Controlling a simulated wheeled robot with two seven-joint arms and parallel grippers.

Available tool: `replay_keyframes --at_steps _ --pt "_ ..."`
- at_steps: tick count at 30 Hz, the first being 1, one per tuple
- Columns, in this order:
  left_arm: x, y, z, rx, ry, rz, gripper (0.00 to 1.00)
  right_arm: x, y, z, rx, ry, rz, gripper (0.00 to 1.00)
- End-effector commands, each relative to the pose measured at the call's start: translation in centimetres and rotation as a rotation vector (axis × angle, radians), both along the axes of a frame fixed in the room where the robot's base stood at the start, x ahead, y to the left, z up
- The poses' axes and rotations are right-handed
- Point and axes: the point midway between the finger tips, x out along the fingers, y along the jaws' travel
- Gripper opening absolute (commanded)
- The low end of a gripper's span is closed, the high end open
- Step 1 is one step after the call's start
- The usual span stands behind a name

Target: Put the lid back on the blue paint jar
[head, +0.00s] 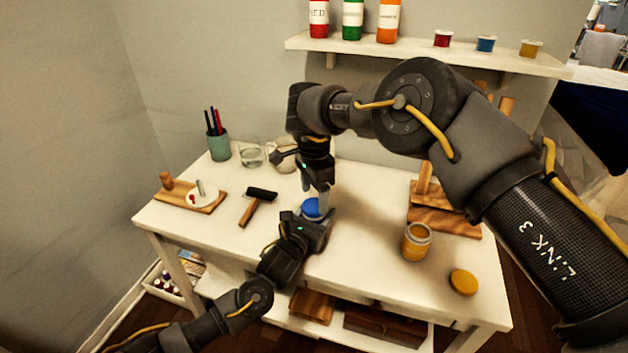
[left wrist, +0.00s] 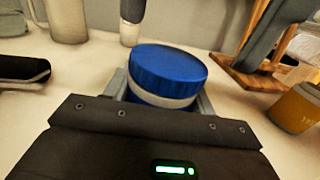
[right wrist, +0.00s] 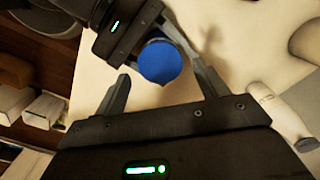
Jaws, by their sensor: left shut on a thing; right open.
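The blue paint jar stands on the white table, and my left gripper (head: 308,224) is shut around its body. In the left wrist view the jar's pale band (left wrist: 163,98) shows between the fingers. The blue lid (left wrist: 167,68) sits on top of the jar; whether it is fully pressed down I cannot tell. The lid also shows in the head view (head: 311,206) and from above in the right wrist view (right wrist: 160,62). My right gripper (right wrist: 162,85) is open just above the jar, its fingers apart with nothing between them that I can see gripped.
An open yellow jar (head: 416,243) and a yellow lid (head: 463,281) lie to the right. A wooden stand (head: 445,217) is behind them. A wall shelf (head: 420,53) hangs above.

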Motion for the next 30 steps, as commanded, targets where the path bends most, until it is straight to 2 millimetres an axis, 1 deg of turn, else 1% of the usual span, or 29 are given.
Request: replay_keyframes --at_steps 1,3,7,10,17,18,28,30 --pt "0.0 0.0 0.0 0.0 0.0 0.0 0.0 0.0 0.0 -0.7 0.0 0.001 0.0 0.73" --pt "0.0 0.0 0.0 0.0 0.0 0.0 0.0 0.0 0.0 -1.5 0.0 0.001 0.0 0.73" --pt "0.0 0.0 0.0 0.0 0.0 0.0 0.0 0.0 0.0 -2.3 0.0 -0.001 0.0 0.73" --pt "0.0 0.0 0.0 0.0 0.0 0.0 0.0 0.0 0.0 -2.6 0.0 -0.001 0.0 0.73" --pt "0.0 0.0 0.0 0.0 0.0 0.0 0.0 0.0 0.0 -2.6 0.0 -0.001 0.0 0.73" --pt "0.0 0.0 0.0 0.0 0.0 0.0 0.0 0.0 0.0 -2.6 0.0 -0.001 0.0 0.71" --pt "0.0 0.0 0.0 0.0 0.0 0.0 0.0 0.0 0.0 -2.6 0.0 -0.001 0.0 0.28" --pt "0.0 0.0 0.0 0.0 0.0 0.0 0.0 0.0 0.0 -2.6 0.0 -0.001 -0.004 0.27"
